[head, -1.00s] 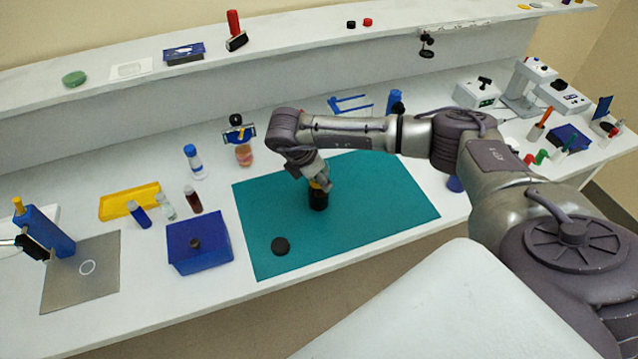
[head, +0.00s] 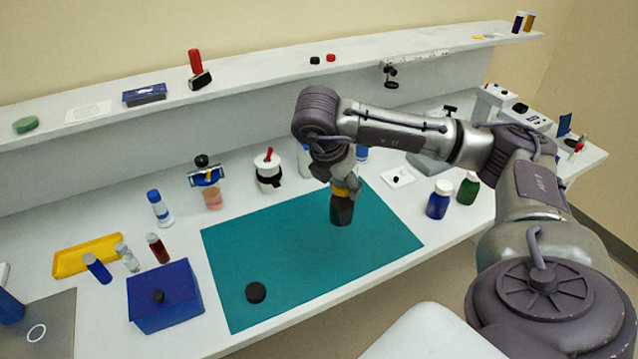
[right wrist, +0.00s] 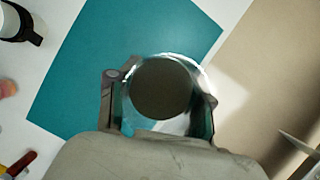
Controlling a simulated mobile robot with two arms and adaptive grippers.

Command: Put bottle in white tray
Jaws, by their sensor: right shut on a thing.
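My right gripper (head: 345,188) points down over the right part of the teal mat (head: 245,235). It is shut on a dark bottle (head: 341,210) with a yellow-orange band near its top. The bottle hangs roughly upright and looks raised above the mat. In the right wrist view, a dark round end of the held thing (right wrist: 163,90), with a clear shiny rim, sits between the fingers. I cannot make out a clear white tray. A small flat white square (head: 398,177) with a dark knob lies behind the mat to the right. My left gripper is out of view.
A black disc (head: 256,292) lies on the mat. A blue box (head: 165,297), small vials and a yellow tray (head: 88,256) stand left. A white-and-black pot (head: 268,173) stands behind the mat. Blue (head: 439,201) and green (head: 468,189) bottles stand right. A shelf (head: 250,85) runs above.

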